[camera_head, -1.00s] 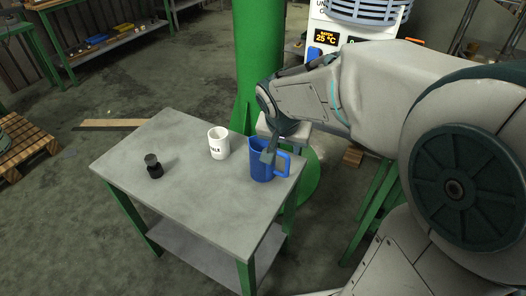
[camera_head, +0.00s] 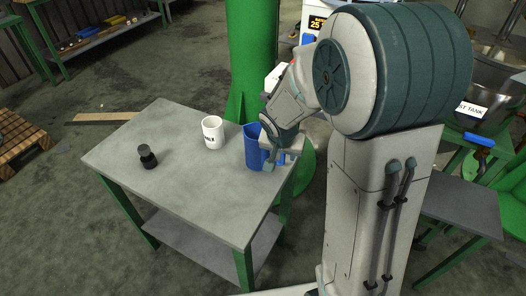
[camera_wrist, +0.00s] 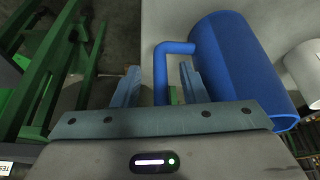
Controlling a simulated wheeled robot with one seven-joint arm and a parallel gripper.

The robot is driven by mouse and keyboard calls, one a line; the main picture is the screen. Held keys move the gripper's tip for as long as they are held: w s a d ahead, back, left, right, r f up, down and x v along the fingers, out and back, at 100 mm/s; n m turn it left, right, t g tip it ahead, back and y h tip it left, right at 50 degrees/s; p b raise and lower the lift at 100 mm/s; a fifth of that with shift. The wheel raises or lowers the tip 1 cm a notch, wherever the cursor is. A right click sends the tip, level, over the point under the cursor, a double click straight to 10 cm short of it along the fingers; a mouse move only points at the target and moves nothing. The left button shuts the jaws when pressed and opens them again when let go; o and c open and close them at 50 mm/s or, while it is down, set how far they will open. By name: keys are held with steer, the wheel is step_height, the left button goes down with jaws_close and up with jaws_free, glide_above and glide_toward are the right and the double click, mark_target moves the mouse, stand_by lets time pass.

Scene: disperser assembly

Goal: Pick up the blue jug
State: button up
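The blue jug (camera_head: 252,149) stands upright at the right edge of the small grey table (camera_head: 190,200). My gripper (camera_head: 271,160) is at its right side, by the handle, and covers part of the jug. In the wrist view the jug (camera_wrist: 240,65) lies to the right, and its handle runs between the two fingers of my gripper (camera_wrist: 159,70). The fingers are apart, one on each side of the handle, with a visible gap at the left finger. The handle's lower part is hidden behind the gripper body.
A white mug (camera_head: 212,133) stands left of the jug, and it also shows at the wrist view's right edge (camera_wrist: 306,72). A small black object (camera_head: 147,157) stands farther left on the table. A green column (camera_head: 253,60) rises behind. The table's front is clear.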

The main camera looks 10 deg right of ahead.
steer(key=shift+w+f, duration=0.15)
steer(key=shift+f, duration=0.15)
jaws_close()
steer(key=shift+r, duration=0.15)
